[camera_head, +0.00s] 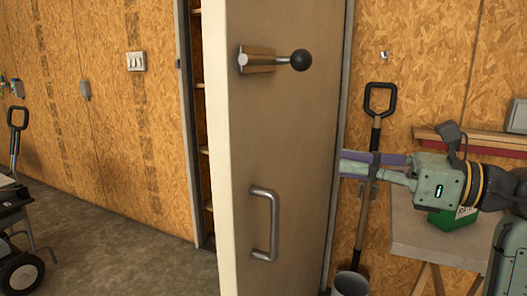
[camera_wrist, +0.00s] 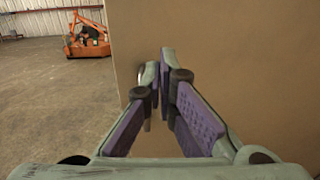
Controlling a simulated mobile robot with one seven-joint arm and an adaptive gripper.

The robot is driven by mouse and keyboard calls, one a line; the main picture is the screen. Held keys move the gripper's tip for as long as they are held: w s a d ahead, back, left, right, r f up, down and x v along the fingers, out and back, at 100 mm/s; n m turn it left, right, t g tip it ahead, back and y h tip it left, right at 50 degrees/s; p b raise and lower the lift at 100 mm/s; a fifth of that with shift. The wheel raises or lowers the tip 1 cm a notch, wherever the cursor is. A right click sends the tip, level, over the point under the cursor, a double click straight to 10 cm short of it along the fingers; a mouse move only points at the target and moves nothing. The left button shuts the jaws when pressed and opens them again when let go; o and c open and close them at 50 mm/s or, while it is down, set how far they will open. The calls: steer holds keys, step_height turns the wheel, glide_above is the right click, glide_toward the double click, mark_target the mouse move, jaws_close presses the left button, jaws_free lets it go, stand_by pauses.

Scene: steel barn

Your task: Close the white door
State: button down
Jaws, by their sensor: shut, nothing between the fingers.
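The white door (camera_head: 285,135) stands ajar in the head view, with its pale free edge toward me and its face looking tan in the shade. A dark gap shows to the left of it. A metal pull handle (camera_head: 266,222) is on its lower face, and a lever with a black ball knob (camera_head: 300,60) is above. My gripper (camera_head: 343,164) is to the right of the door face, shut and empty, pointing left. In the wrist view my gripper (camera_wrist: 158,62) faces the broad plain door panel (camera_wrist: 230,70). Contact between fingertips and door cannot be told.
Shelves (camera_head: 199,120) show inside the gap. A shovel (camera_head: 373,145) leans on the wall behind my gripper, above a bucket (camera_head: 350,284). A workbench (camera_head: 428,240) stands at right. The floor (camera_head: 120,240) left of the door is mostly clear. An orange machine (camera_wrist: 87,38) stands far off.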

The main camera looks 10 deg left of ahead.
mark_target(260, 151)
steer(key=p+x, duration=0.3)
steer(key=x, duration=0.9)
steer(key=shift+a+r+p, duration=0.1)
steer(key=shift+a+p, duration=0.1)
steer(key=shift+p, duration=0.15)
steer(key=shift+w+a, duration=0.2)
steer(key=shift+a, duration=0.5)
